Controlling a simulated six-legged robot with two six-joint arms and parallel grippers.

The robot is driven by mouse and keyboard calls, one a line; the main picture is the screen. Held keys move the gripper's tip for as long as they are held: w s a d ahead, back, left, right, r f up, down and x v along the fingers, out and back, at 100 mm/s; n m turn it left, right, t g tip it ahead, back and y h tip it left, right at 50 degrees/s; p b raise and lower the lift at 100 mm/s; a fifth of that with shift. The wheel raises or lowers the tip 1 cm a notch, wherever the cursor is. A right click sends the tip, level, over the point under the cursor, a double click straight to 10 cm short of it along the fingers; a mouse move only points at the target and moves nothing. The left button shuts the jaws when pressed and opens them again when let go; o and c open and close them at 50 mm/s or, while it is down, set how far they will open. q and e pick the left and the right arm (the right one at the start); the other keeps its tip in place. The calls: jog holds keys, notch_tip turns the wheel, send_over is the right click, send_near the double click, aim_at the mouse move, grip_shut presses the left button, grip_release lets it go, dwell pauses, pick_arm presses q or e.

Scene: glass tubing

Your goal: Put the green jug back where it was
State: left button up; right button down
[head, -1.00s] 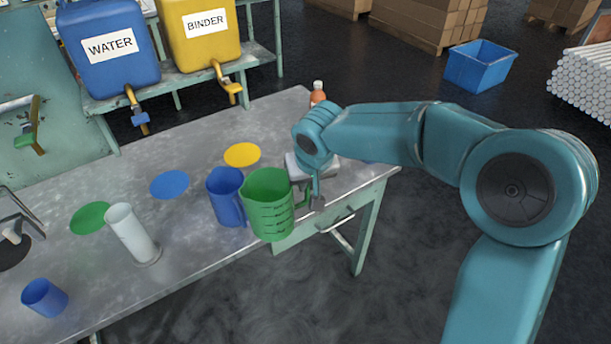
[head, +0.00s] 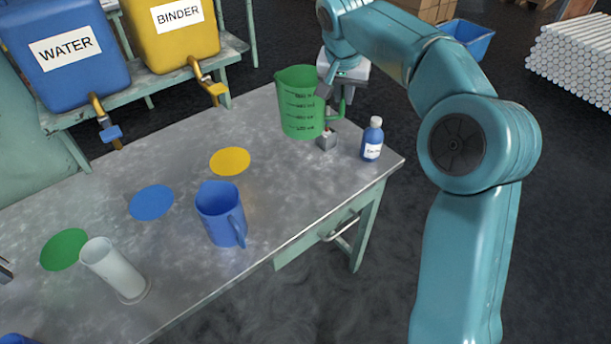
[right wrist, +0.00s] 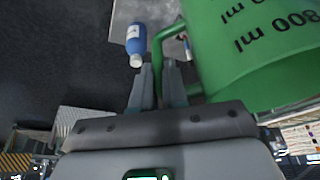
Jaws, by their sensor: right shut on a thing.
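The green jug (head: 299,105), with measuring marks, is upright at the back right of the metal table (head: 175,290). My right gripper (head: 337,88) is shut on its handle, which also shows between the fingers in the right wrist view (right wrist: 166,45). I cannot tell whether the jug's base touches the table. A green disc (head: 64,250), a blue disc (head: 151,202) and a yellow disc (head: 230,161) lie in a row on the table, all bare. The blue jug (head: 221,213) stands near the front edge.
A clear cylinder (head: 112,268) stands at the front left. WATER (head: 65,60) and BINDER (head: 172,30) tanks are behind the table.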

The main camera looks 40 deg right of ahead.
jog(key=f+b, duration=0.1)
jog(key=f, duration=0.9)
jog(key=f+b, duration=0.1)
jog(key=f, duration=0.8)
jog(key=shift+s+d+f, duration=0.2)
jog(key=shift+f, duration=0.2)
jog(key=shift+r, duration=0.1)
jog(key=c, duration=1.6)
grip_release()
jog(key=shift+f, duration=0.25)
jog(key=o, duration=0.4)
jog(key=shift+o, duration=0.2)
jog(key=shift+r, duration=0.1)
